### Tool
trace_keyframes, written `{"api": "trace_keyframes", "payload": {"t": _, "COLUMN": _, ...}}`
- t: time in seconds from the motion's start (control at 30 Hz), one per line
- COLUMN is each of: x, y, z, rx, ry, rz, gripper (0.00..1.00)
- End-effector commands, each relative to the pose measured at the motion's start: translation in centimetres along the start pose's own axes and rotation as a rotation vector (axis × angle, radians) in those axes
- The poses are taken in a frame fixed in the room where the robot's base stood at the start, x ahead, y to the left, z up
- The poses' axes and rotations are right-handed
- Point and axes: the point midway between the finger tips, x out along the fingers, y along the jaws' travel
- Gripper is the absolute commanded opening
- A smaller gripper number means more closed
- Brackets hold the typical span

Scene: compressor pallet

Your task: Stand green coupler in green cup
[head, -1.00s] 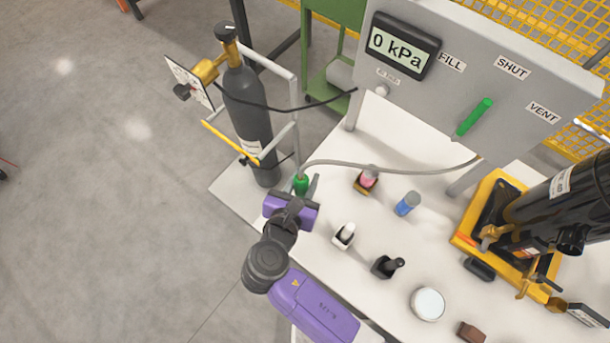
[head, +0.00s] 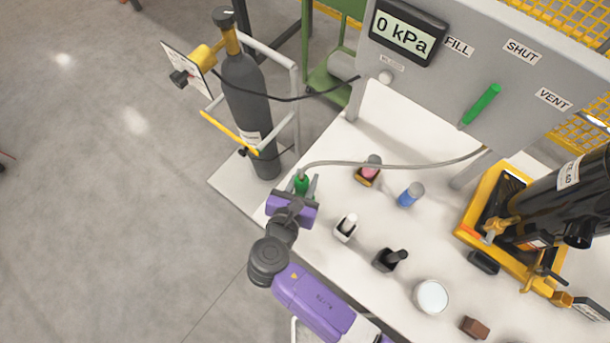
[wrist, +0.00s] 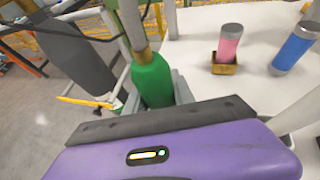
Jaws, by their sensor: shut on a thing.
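The green coupler (head: 301,183) is between the fingers of my gripper (head: 302,191), which is shut on it over the table's left corner. In the wrist view the coupler (wrist: 153,80) stands roughly upright, with a brass-coloured neck and the grey hose at its top. One grey finger shows on its right side. Its lower end is hidden behind the purple gripper body. I cannot make out a green cup in either view; it may be hidden behind my gripper or arm.
A pink cylinder (head: 372,164) stands in a yellowish cup, with a blue cylinder (head: 411,194) to its right. A white piece (head: 347,226), a black piece (head: 390,259) and a white round item (head: 431,296) are nearer. A dark gas cylinder (head: 247,105) stands left. The grey hose (head: 400,166) crosses the table.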

Motion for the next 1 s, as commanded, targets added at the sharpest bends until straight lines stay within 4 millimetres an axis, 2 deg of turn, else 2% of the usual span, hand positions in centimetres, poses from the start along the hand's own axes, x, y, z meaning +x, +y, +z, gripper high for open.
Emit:
{"api": "trace_keyframes", "payload": {"t": 0.5, "x": 1.5, "y": 0.0, "z": -3.0, "rx": 0.001, "ry": -0.001, "rz": 0.0, "gripper": 0.0}}
{"api": "trace_keyframes", "payload": {"t": 1.0, "x": 1.6, "y": 0.0, "z": -3.2, "rx": 0.001, "ry": -0.001, "rz": 0.0, "gripper": 0.0}}
